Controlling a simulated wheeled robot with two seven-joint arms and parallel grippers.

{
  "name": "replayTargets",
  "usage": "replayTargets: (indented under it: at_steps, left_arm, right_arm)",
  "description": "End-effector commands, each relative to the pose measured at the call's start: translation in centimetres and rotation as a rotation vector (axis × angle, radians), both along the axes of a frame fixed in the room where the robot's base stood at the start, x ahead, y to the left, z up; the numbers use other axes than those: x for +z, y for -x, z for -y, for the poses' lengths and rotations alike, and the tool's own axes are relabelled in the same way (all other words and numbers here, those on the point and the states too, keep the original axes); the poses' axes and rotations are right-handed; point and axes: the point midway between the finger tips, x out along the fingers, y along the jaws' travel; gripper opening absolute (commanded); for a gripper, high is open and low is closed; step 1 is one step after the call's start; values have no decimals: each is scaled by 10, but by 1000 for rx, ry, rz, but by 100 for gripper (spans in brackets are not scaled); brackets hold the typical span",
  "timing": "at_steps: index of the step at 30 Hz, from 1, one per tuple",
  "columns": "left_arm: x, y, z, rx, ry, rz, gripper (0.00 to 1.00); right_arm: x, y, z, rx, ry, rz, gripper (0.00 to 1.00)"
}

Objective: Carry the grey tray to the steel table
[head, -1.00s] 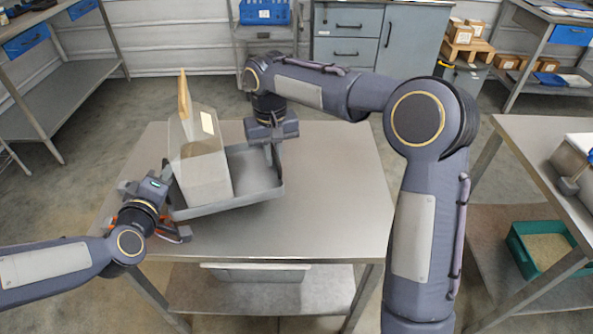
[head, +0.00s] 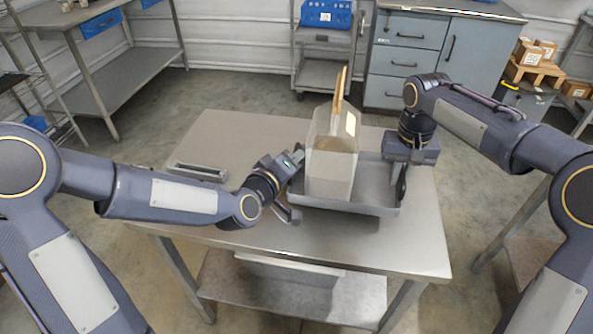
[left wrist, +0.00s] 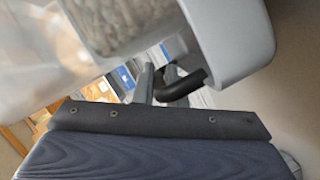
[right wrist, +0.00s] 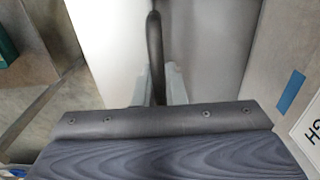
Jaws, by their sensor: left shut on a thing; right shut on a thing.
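The grey tray (head: 375,209) looks roughly level over the front steel table (head: 425,240); I cannot tell whether it touches the top. A tall pale container or bag (head: 332,165) with a tan upright piece stands in it. My left gripper (head: 290,182) is at the tray's left end, shut on its dark handle (left wrist: 185,88). My right gripper (head: 399,186) is at the right end, shut on the other handle (right wrist: 155,55). The tray also shows in the left wrist view (left wrist: 240,40), with grainy contents visible in the translucent container (left wrist: 50,50).
A flat grey item (head: 197,172) lies on the table's left part. The tabletop is clear behind the tray and at front right. A grey cabinet (head: 415,60), a shelf cart (head: 325,45) and another steel table (head: 125,75) stand behind.

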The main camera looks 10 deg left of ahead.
Motion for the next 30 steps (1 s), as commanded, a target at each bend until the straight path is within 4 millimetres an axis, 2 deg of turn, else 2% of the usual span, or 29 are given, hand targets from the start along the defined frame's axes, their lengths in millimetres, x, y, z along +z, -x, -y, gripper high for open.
replayTargets:
  at_steps: [1, 11, 29, 30]
  left_arm:
    - [1, -2, -4, 11, 0, 5, 0]
    - [-9, -2, -4, 11, 0, 5, 0]
    - [-49, -2, -4, 11, 0, 5, 0]
    - [-50, -2, -4, 11, 0, 1, 12]
  right_arm:
    - [0, -1, 4, -7, 7, 2, 0]
    - [-10, -1, 5, -7, 7, 2, 0]
    - [-50, -1, 5, -7, 7, 2, 0]
    - [-51, 0, 5, -7, 8, 0, 12]
